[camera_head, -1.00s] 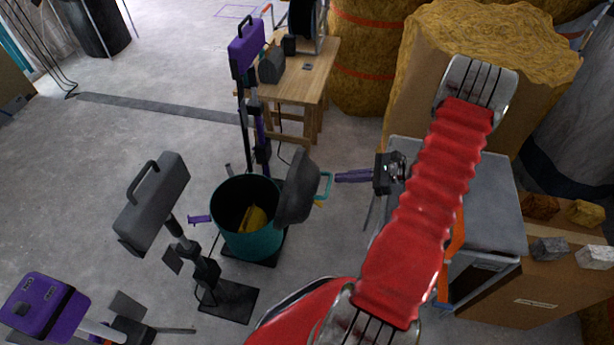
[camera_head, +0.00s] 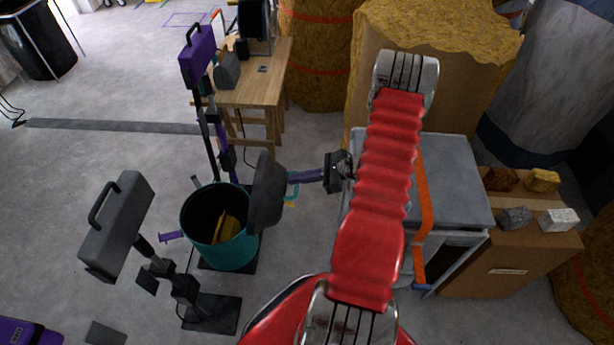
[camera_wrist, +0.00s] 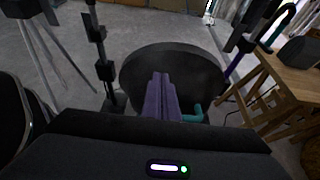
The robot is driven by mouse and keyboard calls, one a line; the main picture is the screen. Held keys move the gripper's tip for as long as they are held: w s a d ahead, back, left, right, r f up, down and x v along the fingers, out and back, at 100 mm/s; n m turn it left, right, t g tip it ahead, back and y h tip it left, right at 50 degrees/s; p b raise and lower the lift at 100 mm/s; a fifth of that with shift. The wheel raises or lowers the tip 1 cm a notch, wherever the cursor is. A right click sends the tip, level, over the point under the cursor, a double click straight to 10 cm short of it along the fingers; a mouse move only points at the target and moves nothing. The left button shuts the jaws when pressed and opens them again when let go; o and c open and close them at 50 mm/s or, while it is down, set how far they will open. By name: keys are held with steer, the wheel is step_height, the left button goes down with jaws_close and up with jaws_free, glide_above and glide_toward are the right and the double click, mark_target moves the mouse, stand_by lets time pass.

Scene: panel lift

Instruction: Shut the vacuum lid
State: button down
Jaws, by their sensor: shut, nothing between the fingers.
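The vacuum is a teal drum (camera_head: 232,252) on the floor, with a yellow object visible inside its open top. Its dark grey lid (camera_head: 265,192) stands up on the drum's right side, swung open. A teal handle (camera_head: 292,186) shows just right of the lid. My gripper (camera_head: 293,177) has purple fingers, shut and empty, pointing left with their tips close to the lid and handle; contact cannot be told. In the wrist view the lid (camera_wrist: 200,75) is a dark disc behind the purple fingers (camera_wrist: 161,88), with the teal handle (camera_wrist: 193,113) right of them.
A grey case on a stand (camera_head: 118,228) is left of the drum, and a purple one (camera_head: 197,56) stands behind it. A wooden table (camera_head: 262,85) is at the back. A grey cabinet (camera_head: 455,185) and cardboard box (camera_head: 510,265) are at right.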

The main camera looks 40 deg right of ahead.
mark_target(262, 182)
steer(key=x, duration=0.3)
steer(key=r+x, duration=0.1)
steer(key=x, duration=0.3)
steer(key=shift+w+a+r, duration=0.15)
steer(key=shift+w+a, duration=0.05)
steer(key=shift+w, duration=0.05)
steer(key=shift+w+a+r, duration=0.1)
steer(key=shift+w+a, duration=0.2)
steer(key=shift+w, duration=0.1)
steer(key=shift+d, duration=0.1)
